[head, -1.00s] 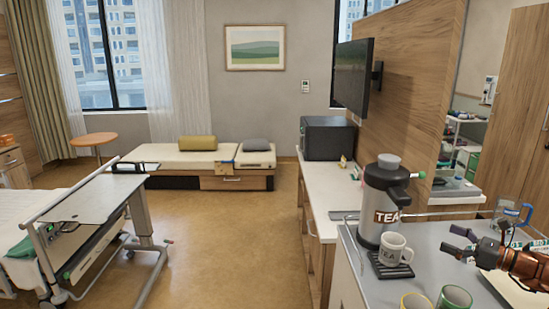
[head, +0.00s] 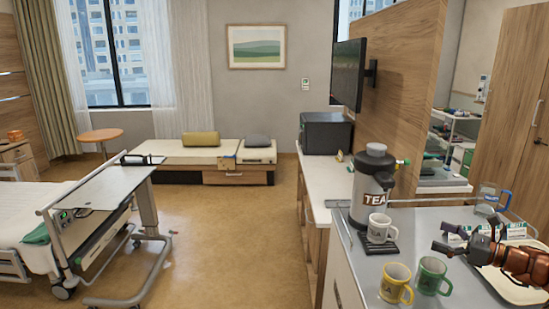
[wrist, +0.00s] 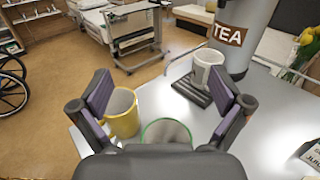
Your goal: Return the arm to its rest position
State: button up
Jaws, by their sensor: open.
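My gripper (head: 441,238) reaches in from the right in the head view, above the grey counter (head: 376,270) and near a white tray (head: 512,292). Its jaws are open and nothing is between the fingertips. In the wrist view my gripper (wrist: 160,100) shows two spread fingers with purple pads. Beyond and below them are a yellow mug (wrist: 121,113) and a green mug (wrist: 165,132), partly hidden by my gripper. Both mugs stand upright on the counter in the head view, yellow (head: 395,284) left of green (head: 432,276).
A tea urn (head: 371,180) stands at the back of the counter, with a white mug (head: 379,228) on its drip tray. A glass jug (head: 489,199) stands behind my gripper. An overbed table (head: 105,187) and bed are at left. The middle floor is clear.

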jog(key=s+a+r+n+g+b, duration=0.1)
jog(key=s+a+n+g, duration=0.15)
jog(key=a, duration=0.65)
jog(key=s+a+n+g, duration=0.1)
jog(key=a+n+g, duration=0.3)
jog(key=a, duration=0.5)
jog(key=s+a+r+n+g+b, duration=0.1)
jog(key=a+n+g, duration=0.2)
jog(key=a, duration=0.6)
jog(key=s+a+f+n+g, duration=0.2)
jog(key=s+a+n, duration=0.2)
jog(key=s+a, duration=0.35)
jog(key=s+a+f+n+g+h+b, duration=0.15)
jog(key=s+f+n+h, duration=0.3)
jog(key=s, duration=0.55)
jog(key=s+a+f+n+g+h+b, duration=0.1)
jog(key=s+a+f+n+g+h, duration=0.25)
jog(key=s, duration=0.65)
jog(key=s+d+f+n+t+h+b, duration=0.1)
jog(key=s+d+f+n+h, duration=0.1)
jog(key=s+d+n, duration=0.3)
jog(key=shift+s+d+h, duration=0.25)
jog(key=shift+s+h, duration=0.65)
jog(key=shift+s, duration=0.15)
jog(key=shift+s+d+f+n+t, duration=0.2)
jog(key=shift+s+d+n+t, duration=0.05)
jog(key=shift+d+t, duration=0.1)
